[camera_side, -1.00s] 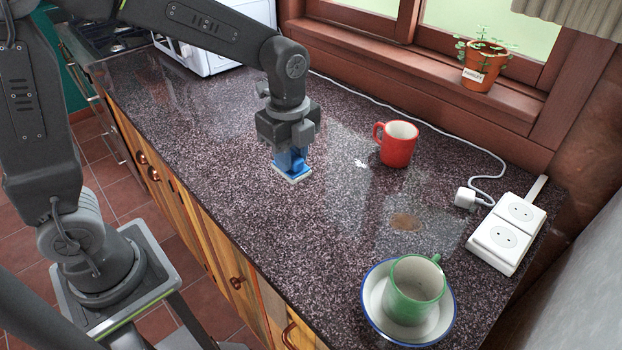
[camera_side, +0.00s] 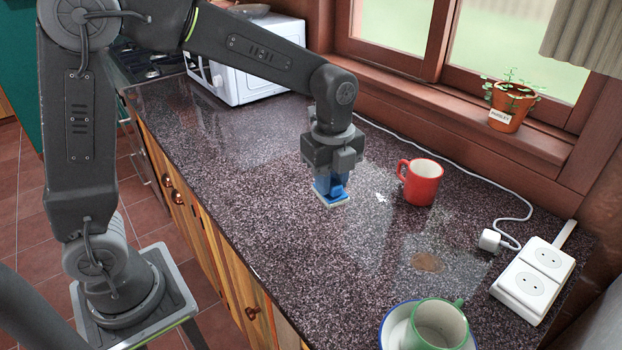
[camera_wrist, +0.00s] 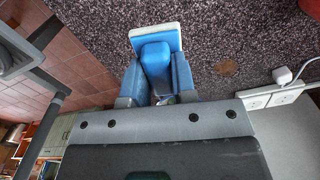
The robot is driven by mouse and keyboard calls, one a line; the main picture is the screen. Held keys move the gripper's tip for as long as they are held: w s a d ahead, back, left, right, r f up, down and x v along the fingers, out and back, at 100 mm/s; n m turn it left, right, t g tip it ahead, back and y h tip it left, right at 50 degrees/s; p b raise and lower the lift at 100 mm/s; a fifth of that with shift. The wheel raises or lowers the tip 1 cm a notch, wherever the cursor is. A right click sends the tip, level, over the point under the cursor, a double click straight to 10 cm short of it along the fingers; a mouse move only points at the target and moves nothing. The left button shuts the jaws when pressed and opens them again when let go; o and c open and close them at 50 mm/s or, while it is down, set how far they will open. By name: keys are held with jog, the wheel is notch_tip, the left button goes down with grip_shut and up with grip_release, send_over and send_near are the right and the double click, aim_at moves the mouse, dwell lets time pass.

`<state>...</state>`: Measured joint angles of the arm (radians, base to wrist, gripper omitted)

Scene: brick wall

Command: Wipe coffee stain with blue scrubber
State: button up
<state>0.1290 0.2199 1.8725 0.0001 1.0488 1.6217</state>
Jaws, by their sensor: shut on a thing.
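My gripper (camera_side: 331,182) is shut on the blue scrubber (camera_side: 334,193), whose pale pad faces down at or just above the dark speckled countertop; I cannot tell if it touches. In the wrist view the scrubber (camera_wrist: 156,62) sits between the fingers (camera_wrist: 154,84), its white pad edge outermost. The brown coffee stain (camera_side: 428,262) lies on the counter to the right of my gripper and nearer the camera. It also shows in the wrist view as a small brown patch (camera_wrist: 227,67), to the right of the scrubber.
A red mug (camera_side: 420,184) stands right of my gripper. A green cup (camera_side: 438,325) on a blue-rimmed saucer (camera_side: 394,322) is at the front. A white power strip (camera_side: 535,277) with plug and cable lies right of the stain. The counter between scrubber and stain is clear.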

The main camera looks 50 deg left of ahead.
jog(key=w+d+f+m, duration=0.3)
jog(key=w+d+m, duration=0.4)
jog(key=w+d, duration=0.4)
send_over(408, 249)
jog(key=shift+s+d+f, duration=0.1)
jog(key=shift+f, duration=1.45)
jog(key=shift+s+d+f, duration=0.1)
jog(key=shift+f, duration=1.45)
notch_tip(408, 249, down, 2)
jog(key=shift+f, duration=0.1)
jog(key=shift+d, duration=3.85)
jog(key=shift+a, duration=3.95)
jog(key=shift+w+d, duration=0.15)
jog(key=shift+d, duration=3.95)
jog(key=shift+a, duration=4.2)
notch_tip(408, 249, up, 8)
jog(key=shift+d+r, duration=0.15)
jog(key=shift+r, duration=0.05)
